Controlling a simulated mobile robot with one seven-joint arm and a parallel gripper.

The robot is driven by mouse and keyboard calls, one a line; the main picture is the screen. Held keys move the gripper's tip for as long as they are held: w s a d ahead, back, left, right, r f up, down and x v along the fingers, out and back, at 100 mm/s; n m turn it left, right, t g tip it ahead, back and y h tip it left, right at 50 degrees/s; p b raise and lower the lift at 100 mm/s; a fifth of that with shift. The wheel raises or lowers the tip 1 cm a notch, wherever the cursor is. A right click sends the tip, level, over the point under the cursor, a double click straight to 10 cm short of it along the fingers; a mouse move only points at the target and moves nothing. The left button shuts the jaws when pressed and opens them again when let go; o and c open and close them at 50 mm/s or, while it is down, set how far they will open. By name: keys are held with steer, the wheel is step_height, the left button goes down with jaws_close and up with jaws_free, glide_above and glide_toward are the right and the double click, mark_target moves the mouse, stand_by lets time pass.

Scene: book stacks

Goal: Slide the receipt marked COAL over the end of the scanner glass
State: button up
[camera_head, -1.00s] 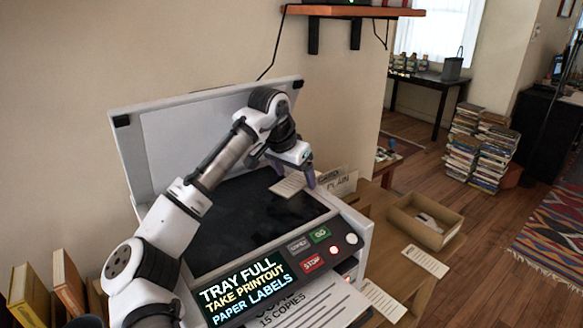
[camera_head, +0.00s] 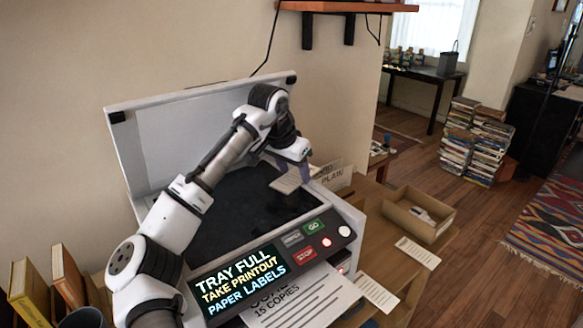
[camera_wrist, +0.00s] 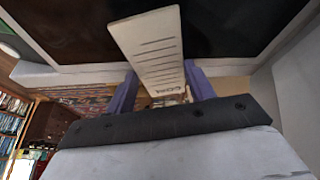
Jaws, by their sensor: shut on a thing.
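The receipt (camera_head: 288,181) is a pale slip at the right end of the dark scanner glass (camera_head: 238,212). In the wrist view the receipt (camera_wrist: 150,48) shows printed lines and a word, probably COAL, upside down at its near end. Its far part is over the glass (camera_wrist: 80,30), and its near end reaches past the pale rim. My gripper (camera_head: 306,172) is at the receipt's near end, beyond the glass edge. Its purple fingers (camera_wrist: 162,88) are shut on the receipt, one on each side. Whether the receipt touches the glass is unclear.
The scanner lid (camera_head: 200,135) stands open behind. A control panel (camera_head: 318,240) with buttons fronts the glass, and a printout (camera_head: 300,300) lies below. A sign marked PLAIN (camera_head: 334,178), an open cardboard box (camera_head: 418,212) and loose slips (camera_head: 418,252) are to the right.

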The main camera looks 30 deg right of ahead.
steer(key=shift+s+d, duration=0.15)
steer(key=shift+s, duration=0.2)
steer(key=shift+w, duration=0.1)
steer(key=o, duration=1)
steer(key=shift+o, duration=0.2)
steer(key=shift+r, duration=0.1)
steer(key=b+v, duration=0.1)
steer(key=v, duration=1.2)
steer(key=shift+r+b, duration=0.3)
